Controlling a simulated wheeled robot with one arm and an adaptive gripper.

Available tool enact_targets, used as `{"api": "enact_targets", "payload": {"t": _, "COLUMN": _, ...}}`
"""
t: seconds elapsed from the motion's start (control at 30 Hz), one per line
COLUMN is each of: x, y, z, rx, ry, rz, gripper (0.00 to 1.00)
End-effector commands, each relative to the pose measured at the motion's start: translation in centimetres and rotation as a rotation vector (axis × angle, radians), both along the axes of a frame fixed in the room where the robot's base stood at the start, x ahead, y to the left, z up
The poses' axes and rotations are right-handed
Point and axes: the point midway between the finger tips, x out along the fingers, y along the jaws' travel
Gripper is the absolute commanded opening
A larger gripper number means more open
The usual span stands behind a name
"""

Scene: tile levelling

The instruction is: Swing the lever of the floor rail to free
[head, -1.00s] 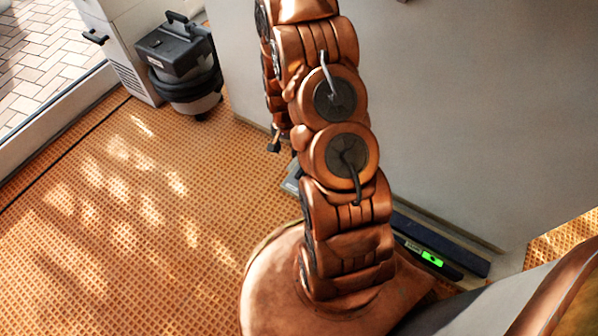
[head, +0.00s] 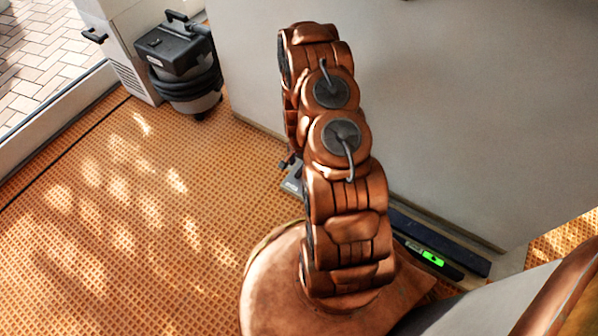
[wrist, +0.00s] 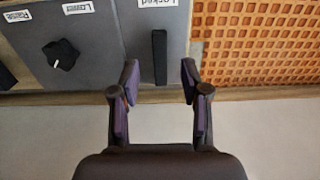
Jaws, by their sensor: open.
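The lever is a black bar (wrist: 160,57) on the grey end panel (wrist: 105,45) of the floor rail in the wrist view. It lies in line with a label reading "Locked" (wrist: 158,3), which appears upside down. My gripper (wrist: 159,70) is open, with one finger on each side of the lever's near end in the picture. I cannot tell whether the fingers are level with the lever or above it. In the head view the rail's grey end (head: 293,184) shows beside my arm, which hides the lever and most of my gripper.
A black knob (wrist: 62,54) with upside-down labels sits left of the lever. A device with a lit green display (head: 432,257) lies along the wall foot. The pale wall (head: 430,110) stands close behind. A vacuum cleaner (head: 180,65) stands far left. The tiled floor (head: 120,210) at left is clear.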

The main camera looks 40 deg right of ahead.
Motion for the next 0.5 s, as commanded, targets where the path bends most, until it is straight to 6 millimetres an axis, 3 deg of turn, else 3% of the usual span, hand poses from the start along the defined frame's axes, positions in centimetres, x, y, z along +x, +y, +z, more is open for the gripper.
{"api": "enact_targets", "payload": {"t": 0.3, "x": -0.2, "y": 0.1, "z": -4.8, "rx": 0.001, "ry": 0.003, "rz": 0.001, "gripper": 0.46}}
{"api": "enact_targets", "payload": {"t": 0.5, "x": -0.1, "y": 0.0, "z": -5.8, "rx": 0.000, "ry": 0.001, "rz": 0.000, "gripper": 0.46}}
